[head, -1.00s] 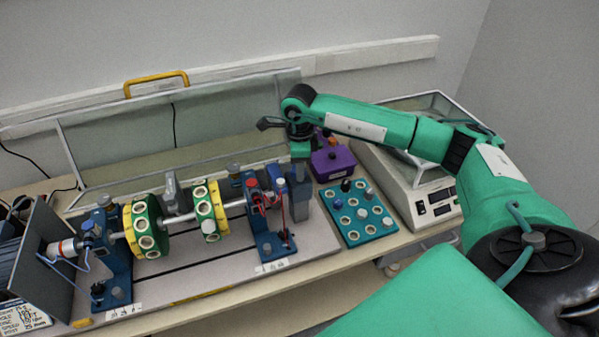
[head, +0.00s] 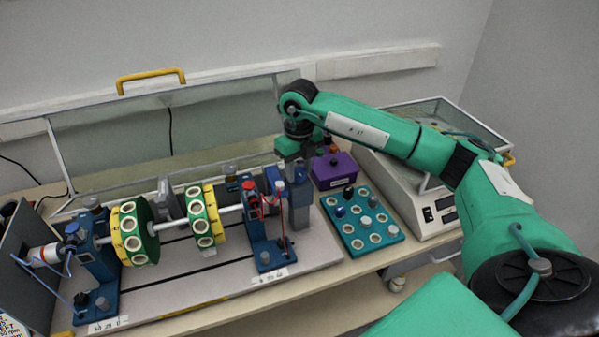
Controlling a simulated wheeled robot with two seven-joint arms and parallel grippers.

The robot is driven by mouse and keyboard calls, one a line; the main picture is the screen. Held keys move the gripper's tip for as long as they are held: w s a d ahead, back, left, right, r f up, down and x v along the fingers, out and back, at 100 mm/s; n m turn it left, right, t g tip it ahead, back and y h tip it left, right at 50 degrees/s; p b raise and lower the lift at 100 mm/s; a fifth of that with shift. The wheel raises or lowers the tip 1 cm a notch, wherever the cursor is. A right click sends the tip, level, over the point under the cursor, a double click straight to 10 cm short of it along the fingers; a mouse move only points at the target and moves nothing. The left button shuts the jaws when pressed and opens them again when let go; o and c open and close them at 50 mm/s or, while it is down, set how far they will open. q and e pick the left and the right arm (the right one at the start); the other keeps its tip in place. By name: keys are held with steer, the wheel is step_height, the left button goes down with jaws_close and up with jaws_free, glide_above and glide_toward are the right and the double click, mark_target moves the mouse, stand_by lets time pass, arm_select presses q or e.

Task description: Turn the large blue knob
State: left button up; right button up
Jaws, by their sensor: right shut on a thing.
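My right gripper (head: 294,160) points down at the right end of the rotor rig, above a grey upright post (head: 300,205). It is shut on what looks like the large blue knob at the top of that post. The fingers and their shadow hide most of this knob. My left gripper is not in view.
A shaft with two green and yellow discs (head: 133,232) fills the rig to the left. A purple box (head: 333,171), a teal hole plate (head: 362,238) and a cream instrument (head: 412,195) stand to the right. The raised clear cover (head: 120,145) is behind.

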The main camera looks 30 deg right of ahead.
steer(key=m+b, duration=0.1)
steer(key=m, duration=0.2)
steer(key=shift+r+m+b, duration=0.1)
steer(key=shift+m+b, duration=0.25)
steer(key=shift+m, duration=1.45)
steer(key=o, duration=1)
steer(key=shift+a, duration=0.1)
steer(key=shift+c, duration=0.2)
steer(key=shift+r, duration=0.1)
